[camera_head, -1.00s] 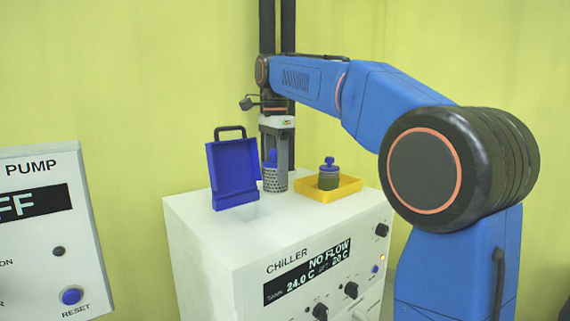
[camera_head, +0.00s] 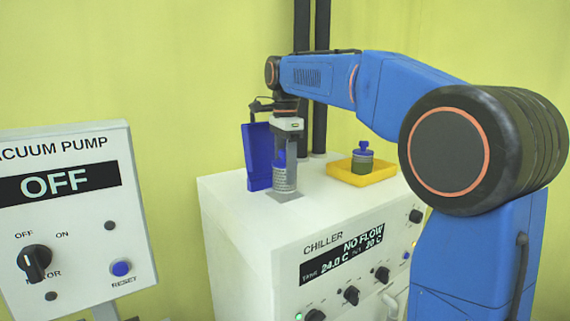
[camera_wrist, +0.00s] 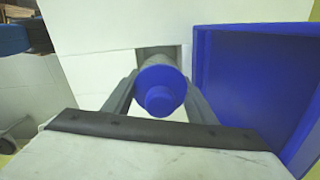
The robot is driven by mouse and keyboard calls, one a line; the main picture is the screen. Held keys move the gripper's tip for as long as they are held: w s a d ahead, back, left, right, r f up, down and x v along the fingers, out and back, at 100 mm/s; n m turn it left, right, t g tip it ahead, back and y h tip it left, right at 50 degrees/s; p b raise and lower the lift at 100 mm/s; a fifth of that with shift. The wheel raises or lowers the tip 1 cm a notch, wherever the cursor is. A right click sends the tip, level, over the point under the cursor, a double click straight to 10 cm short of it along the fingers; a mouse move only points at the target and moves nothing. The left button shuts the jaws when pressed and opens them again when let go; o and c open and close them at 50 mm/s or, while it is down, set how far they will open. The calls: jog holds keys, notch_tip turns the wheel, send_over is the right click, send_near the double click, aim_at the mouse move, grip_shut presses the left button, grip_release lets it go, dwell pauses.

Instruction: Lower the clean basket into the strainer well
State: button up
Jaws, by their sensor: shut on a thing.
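My gripper (camera_head: 288,160) is shut on the clean basket (camera_head: 284,183), a light grey perforated cylinder with a blue top and knob. The basket hangs upright at the strainer well, a square opening in the white chiller top. The gripper and basket cover most of the well in the head view; in the wrist view part of the opening (camera_wrist: 145,53) shows behind the basket's blue top (camera_wrist: 160,84). I cannot tell whether the basket's bottom is above the rim or slightly inside. The blue lid (camera_head: 256,158) stands open beside the gripper, also close by in the wrist view (camera_wrist: 250,85).
A yellow tray (camera_head: 375,177) on the chiller top (camera_head: 235,190) holds a second, dark basket with a blue knob (camera_head: 363,147). The chiller display (camera_head: 342,252) reads NO FLOW. A vacuum pump panel (camera_head: 75,215) reading OFF stands at the left.

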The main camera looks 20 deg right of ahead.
jog(key=shift+f, duration=2.15)
dwell(0.4)
jog(key=shift+f, duration=0.2)
